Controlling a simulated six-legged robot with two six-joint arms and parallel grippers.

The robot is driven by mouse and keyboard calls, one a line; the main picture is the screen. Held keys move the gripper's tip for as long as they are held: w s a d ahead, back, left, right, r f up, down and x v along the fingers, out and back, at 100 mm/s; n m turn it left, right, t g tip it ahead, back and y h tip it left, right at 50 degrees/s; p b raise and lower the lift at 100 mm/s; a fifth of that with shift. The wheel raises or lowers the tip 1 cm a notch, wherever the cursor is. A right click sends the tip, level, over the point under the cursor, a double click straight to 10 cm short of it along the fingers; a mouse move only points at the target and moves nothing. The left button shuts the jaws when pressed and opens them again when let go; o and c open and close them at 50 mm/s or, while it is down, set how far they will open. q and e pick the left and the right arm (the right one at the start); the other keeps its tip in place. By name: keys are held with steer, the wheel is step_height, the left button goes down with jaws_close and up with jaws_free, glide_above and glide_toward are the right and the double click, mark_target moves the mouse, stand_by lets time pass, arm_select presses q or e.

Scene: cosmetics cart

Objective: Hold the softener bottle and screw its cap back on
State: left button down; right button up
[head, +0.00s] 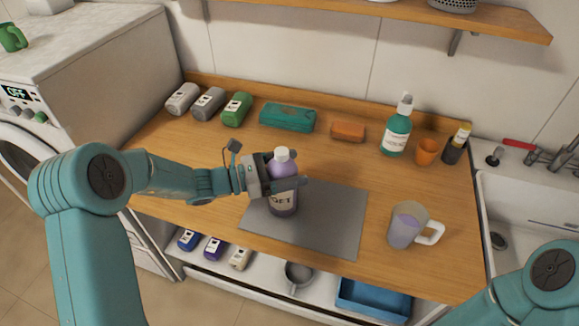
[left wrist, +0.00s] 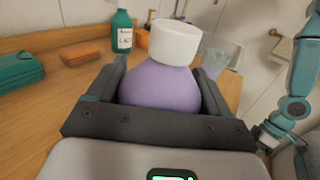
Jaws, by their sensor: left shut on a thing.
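The softener bottle (head: 283,193) is purple with a white cap (head: 282,154) at its top. It stands upright on the grey mat (head: 337,215). My left gripper (head: 283,183) is shut around the bottle's body from the left, below the cap. In the left wrist view the purple bottle (left wrist: 160,86) sits between the two fingers, and the white cap (left wrist: 174,42) rests on its neck, looking slightly tilted. I cannot tell whether the cap is threaded.
A clear mug (head: 408,226) with purplish contents stands right of the mat. Behind are a teal pump bottle (head: 396,132), an orange cup (head: 426,152), a dark bottle (head: 456,147), an orange block (head: 348,132) and a teal case (head: 287,117). A sink (head: 535,205) lies at the right.

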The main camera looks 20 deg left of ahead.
arm_select(q)
steer(key=shift+w+f, duration=0.1)
steer(key=shift+f, duration=0.05)
jaws_free()
steer(key=shift+a+r, duration=0.1)
steer(key=shift+r, duration=0.1)
steer(key=b+v, duration=0.2)
steer(key=v, duration=1)
steer(key=shift+f, duration=0.1)
